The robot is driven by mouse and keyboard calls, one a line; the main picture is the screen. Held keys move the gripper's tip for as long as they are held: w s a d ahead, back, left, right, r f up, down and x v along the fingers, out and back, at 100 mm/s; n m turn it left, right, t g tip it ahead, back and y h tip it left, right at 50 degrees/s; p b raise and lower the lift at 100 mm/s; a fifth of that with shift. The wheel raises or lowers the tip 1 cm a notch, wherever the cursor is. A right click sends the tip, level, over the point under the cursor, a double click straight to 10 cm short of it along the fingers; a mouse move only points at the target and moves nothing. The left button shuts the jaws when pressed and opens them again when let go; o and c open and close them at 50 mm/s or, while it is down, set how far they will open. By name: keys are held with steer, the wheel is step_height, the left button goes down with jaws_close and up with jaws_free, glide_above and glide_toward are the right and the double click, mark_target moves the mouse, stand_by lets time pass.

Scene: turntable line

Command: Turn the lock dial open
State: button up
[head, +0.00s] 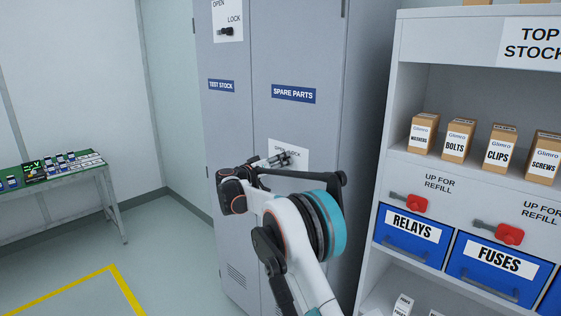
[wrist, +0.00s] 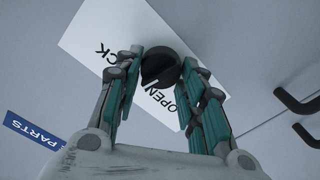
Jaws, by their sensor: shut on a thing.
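The lock dial (wrist: 158,72) is a black round knob on a white plate (wrist: 92,32) lettered OPEN and LOCK. In the wrist view my gripper (wrist: 162,58) has one teal finger on each side of the dial and is shut on it. In the head view my gripper (head: 281,160) reaches the plate (head: 301,151) below the SPARE PARTS label (head: 293,94) on the grey cabinet. My fingers largely hide the dial there.
Another dial (head: 227,31) on an OPEN/LOCK plate is higher on the cabinet (head: 245,55), above the TEST STOCK label. Black handles (wrist: 300,104) stick out at right in the wrist view. A shelf unit (head: 460,85) with boxes and blue bins stands close at right. Open floor lies left.

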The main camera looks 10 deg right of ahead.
steer(key=n+p, duration=0.1)
steer(key=n, duration=1)
steer(key=shift+w+a+f, duration=0.1)
steer(key=shift+n, duration=0.4)
steer(key=o, duration=1)
steer(key=shift+a+f, duration=0.1)
steer(key=v, duration=1.2)
